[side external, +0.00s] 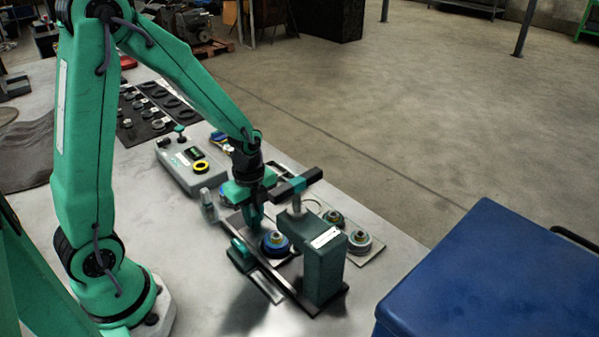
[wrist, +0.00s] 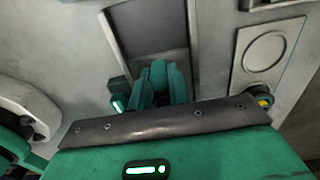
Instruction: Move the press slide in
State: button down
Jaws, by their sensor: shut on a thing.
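The press has a dark green upright (side external: 323,268) and a low dark base with rails (side external: 290,287). The press slide, with a green block (side external: 240,254), sits at the left side of this base. A blue-ringed part (side external: 275,244) shows between the slide and the upright. My gripper (side external: 255,222) points down beside the slide, left of the upright. Its fingers are shut on the slide, though the contact is partly hidden. In the wrist view the green fingers (wrist: 160,84) are close together, in front of the dark-edged base channel (wrist: 152,42).
A grey plate with ringed parts (side external: 360,241) lies right of the upright. A grey control box (side external: 192,165) stands behind left, and a black mat with small parts (side external: 150,110) lies farther back. A blue case (side external: 490,275) is at the right front. The front table area is clear.

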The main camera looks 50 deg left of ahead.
jog(key=shift+d, duration=1.45)
jog(key=shift+d, duration=1.85)
jog(key=c, duration=1.4)
grip_release()
jog(key=shift+o, duration=0.2)
jog(key=shift+r, duration=0.1)
jog(key=shift+r, duration=2.65)
jog(key=shift+r, duration=0.1)
jog(key=shift+r, duration=1.9)
jog(key=shift+r, duration=0.1)
